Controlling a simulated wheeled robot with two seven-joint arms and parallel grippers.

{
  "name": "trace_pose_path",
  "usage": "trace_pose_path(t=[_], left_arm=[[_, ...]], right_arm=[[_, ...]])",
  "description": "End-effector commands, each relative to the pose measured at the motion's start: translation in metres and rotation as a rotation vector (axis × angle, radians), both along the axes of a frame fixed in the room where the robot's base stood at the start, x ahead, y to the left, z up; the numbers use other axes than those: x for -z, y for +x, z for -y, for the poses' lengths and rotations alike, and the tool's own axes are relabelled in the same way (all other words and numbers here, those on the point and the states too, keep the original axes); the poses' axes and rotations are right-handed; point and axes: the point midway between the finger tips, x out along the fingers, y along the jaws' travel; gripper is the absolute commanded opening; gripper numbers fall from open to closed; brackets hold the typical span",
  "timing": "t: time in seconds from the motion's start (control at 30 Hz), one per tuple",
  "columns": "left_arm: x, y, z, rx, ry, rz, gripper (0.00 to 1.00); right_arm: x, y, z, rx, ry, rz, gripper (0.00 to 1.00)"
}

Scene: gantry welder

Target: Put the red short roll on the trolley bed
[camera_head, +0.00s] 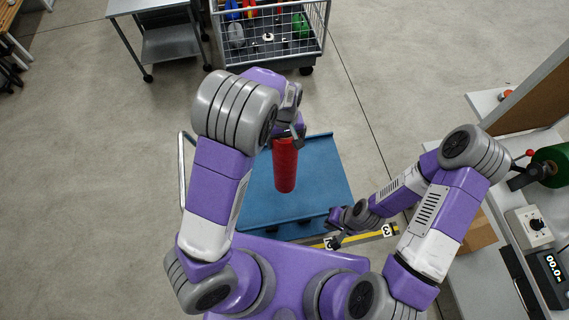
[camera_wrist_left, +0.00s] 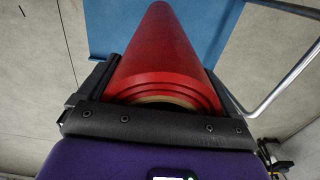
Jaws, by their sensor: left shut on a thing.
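The red short roll (camera_head: 285,166) hangs upright above the blue trolley bed (camera_head: 318,170) in the head view. My left gripper (camera_head: 291,137) is shut on the upper end of the roll. In the left wrist view the roll (camera_wrist_left: 160,50) sits between the two fingers of the left gripper (camera_wrist_left: 155,95), with the blue bed (camera_wrist_left: 110,28) behind it. I cannot tell how far the roll's lower end is from the bed. My right gripper (camera_head: 334,241) is near the bed's front right corner, apart from the roll; its jaws are too small to read.
The trolley's metal handle (camera_head: 182,165) stands at the bed's left side. A wire cage cart (camera_head: 268,50) and a grey table (camera_head: 165,45) stand behind. A bench with a control box (camera_head: 530,228) is on the right. A yellow strip (camera_head: 370,237) lies near the right gripper.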

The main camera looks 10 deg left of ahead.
Motion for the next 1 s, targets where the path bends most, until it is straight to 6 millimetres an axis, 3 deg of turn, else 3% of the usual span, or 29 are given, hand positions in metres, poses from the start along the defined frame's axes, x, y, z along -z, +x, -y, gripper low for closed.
trace_pose_path(t=[0.3,1.0], left_arm=[[0.044,0.0,0.0,-0.001,-0.001,0.0,0.07],[0.095,0.002,0.0,0.0,-0.002,0.005,0.07]], right_arm=[[-0.001,0.0,0.0,0.0,0.0,0.0,0.0],[-0.003,0.0,0.0,0.0,0.0,0.0,0.0]])
